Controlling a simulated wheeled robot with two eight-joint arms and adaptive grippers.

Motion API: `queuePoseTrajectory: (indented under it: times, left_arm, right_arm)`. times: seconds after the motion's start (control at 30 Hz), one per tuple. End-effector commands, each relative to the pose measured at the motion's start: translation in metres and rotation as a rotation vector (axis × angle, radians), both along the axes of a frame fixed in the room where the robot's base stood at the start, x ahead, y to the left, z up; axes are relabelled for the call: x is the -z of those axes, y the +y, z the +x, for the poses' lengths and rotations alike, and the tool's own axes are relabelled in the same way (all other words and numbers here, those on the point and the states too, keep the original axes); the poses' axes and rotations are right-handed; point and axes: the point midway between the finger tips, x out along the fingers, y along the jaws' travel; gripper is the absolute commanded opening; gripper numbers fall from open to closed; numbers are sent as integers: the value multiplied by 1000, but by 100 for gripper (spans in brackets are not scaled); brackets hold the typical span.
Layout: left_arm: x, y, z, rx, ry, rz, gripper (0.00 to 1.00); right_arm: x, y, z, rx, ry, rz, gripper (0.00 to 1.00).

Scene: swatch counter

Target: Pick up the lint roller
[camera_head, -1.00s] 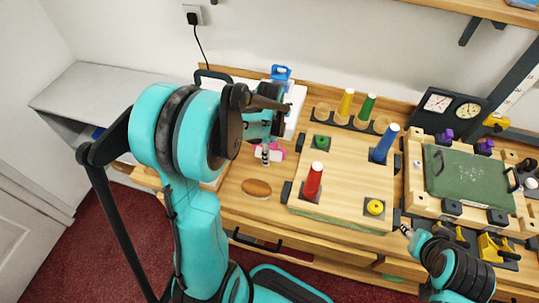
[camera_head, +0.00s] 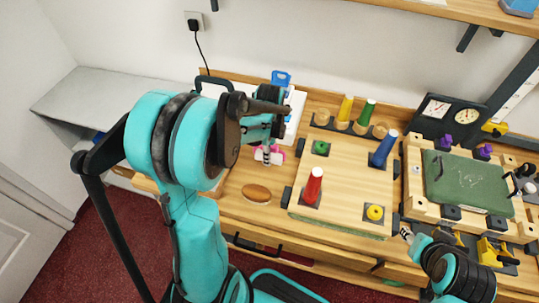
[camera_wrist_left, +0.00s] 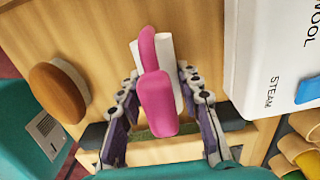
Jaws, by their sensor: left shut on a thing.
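The lint roller has a pink handle and a white roll. In the left wrist view the lint roller (camera_wrist_left: 156,95) lies between the two fingers of my left gripper (camera_wrist_left: 158,80), which is shut on it. In the head view my left gripper (camera_head: 267,157) is over the left part of the counter, and pink and white bits of the lint roller (camera_head: 277,154) show around its fingertips. Whether the roller is clear of the counter cannot be told. My right gripper (camera_head: 406,233) is by the counter's front edge at right, away from the roller; its finger opening is too small to judge.
A brown oval brush-like item (camera_head: 256,194) lies in front of my left gripper. A white lettered item (camera_wrist_left: 275,60) stands close beside the roller. A wooden board (camera_head: 340,190) with red and blue cones is to the right. A green-topped box (camera_head: 465,183) stands farther right.

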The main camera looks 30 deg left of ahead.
Motion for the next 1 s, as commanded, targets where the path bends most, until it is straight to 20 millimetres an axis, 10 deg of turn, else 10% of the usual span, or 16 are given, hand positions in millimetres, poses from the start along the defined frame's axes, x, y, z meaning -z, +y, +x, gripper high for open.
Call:
queuePoseTrajectory:
  times: [0.13, 0.5, 1.0]
  left_arm:
    - [-33, 0, 0, 0, 0, 0, 1]
    - [-78, -77, 35, 4, 0, 0, 1]
    - [-95, -107, 48, 0, 0, 0, 1]
  right_arm:
    - [-17, 0, 0, 0, 0, 0, 40]
    - [-39, 0, 0, 0, 0, 0, 40]
    - [-45, 0, 0, 0, 0, 0, 40]
